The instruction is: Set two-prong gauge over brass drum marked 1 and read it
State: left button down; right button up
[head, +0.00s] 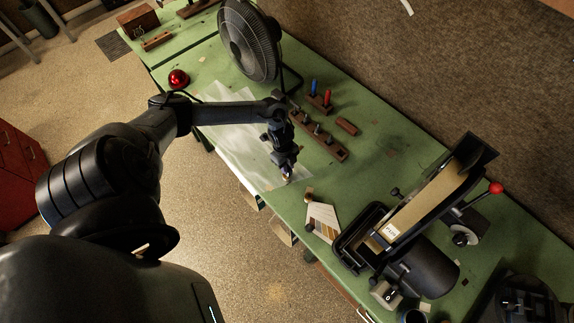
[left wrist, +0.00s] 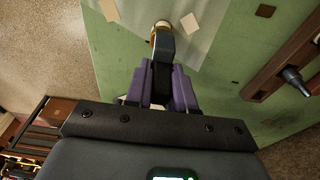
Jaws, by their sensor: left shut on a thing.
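My left gripper (head: 287,172) is low over the green bench, at the edge of the pale sheet. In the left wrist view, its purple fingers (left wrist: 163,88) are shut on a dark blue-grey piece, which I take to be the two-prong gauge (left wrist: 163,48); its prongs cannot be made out. A small brass-coloured round thing (left wrist: 161,27) shows at the gauge's far end, partly hidden by it. It may be a brass drum; no number is readable, and I cannot tell whether the two touch. My right gripper is not in view.
A pale sheet (head: 235,125) covers part of the bench. Wooden racks with pegs (head: 325,145) and red and blue tools (head: 327,97) stand behind the gripper. A fan (head: 250,40), a red dome (head: 178,78), a striped card (head: 322,222) and a belt machine (head: 430,205) are around.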

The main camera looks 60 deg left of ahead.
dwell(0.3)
pick_arm(q)
jog(key=shift+r, duration=0.1)
jog(key=shift+r+p, duration=2.35)
jog(key=shift+r, duration=0.1)
